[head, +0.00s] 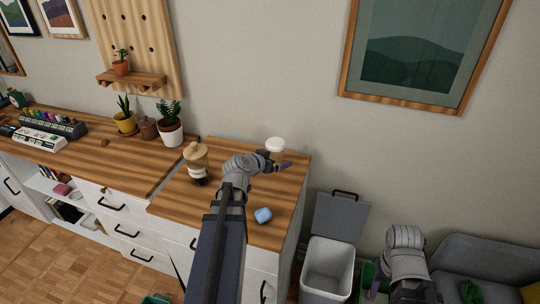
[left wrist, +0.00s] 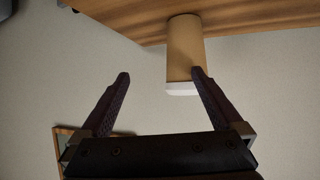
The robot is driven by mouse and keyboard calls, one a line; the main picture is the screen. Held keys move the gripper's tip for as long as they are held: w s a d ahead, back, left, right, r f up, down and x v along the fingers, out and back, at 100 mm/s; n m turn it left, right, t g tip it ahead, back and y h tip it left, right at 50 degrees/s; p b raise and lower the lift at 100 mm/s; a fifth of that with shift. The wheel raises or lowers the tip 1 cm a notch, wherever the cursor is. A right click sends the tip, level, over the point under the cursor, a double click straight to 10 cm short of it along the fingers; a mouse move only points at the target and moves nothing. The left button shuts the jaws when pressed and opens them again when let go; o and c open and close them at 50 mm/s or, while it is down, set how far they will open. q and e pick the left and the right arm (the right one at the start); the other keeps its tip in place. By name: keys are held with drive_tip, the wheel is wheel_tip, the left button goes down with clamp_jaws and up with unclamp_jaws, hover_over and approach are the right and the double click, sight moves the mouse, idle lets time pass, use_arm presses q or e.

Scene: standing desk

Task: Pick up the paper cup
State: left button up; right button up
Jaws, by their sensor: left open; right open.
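The paper cup shows in the head view only as a white lid (head: 275,144) near the back right of the wooden desk top; its body is hidden behind my left gripper. In the left wrist view the tan cup (left wrist: 185,47) appears upside down, with its white lid towards my fingers. My left gripper (head: 277,160) is open and empty in front of the cup. In the left wrist view the right-hand finger of my left gripper (left wrist: 160,75) overlaps the lid's edge, and the cup lies off-centre to the right. My right gripper (head: 403,290) is low at the right, partly seen and away from the desk.
A blue object (head: 263,215) lies near the desk's front right. A beige-topped jar-like object (head: 196,160) stands left of my left arm. An open grey bin (head: 328,262) stands right of the desk. Potted plants (head: 170,130) stand further left. The wall is close behind.

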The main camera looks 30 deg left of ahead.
sight(275, 152)
use_arm(q)
drive_tip(key=shift+t+y, duration=0.3)
drive_tip(key=shift+y, duration=0.1)
drive_tip(key=a, duration=0.1)
drive_tip(key=w+a, duration=0.1)
drive_tip(key=a+b, duration=0.1)
drive_tip(key=a, duration=0.1)
drive_tip(key=shift+w+f, duration=0.1)
drive_tip(key=shift+w, duration=0.3)
drive_tip(key=shift+w+f, duration=0.15)
drive_tip(key=shift+w, duration=0.15)
drive_tip(key=shift+w+f+b, duration=0.25)
drive_tip(key=shift+w+b, duration=0.1)
drive_tip(key=shift+b, duration=0.15)
drive_tip(key=b+x, duration=0.2)
drive_tip(key=x, duration=0.2)
drive_tip(key=shift+w+f, duration=0.1)
drive_tip(key=shift+f, duration=0.05)
drive_tip(key=shift+c, duration=0.5)
drive_tip(key=c, duration=1.1)
use_arm(e)
drive_tip(key=f, duration=0.4)
drive_tip(key=shift+w+a, duration=0.15)
drive_tip(key=shift+w, duration=0.1)
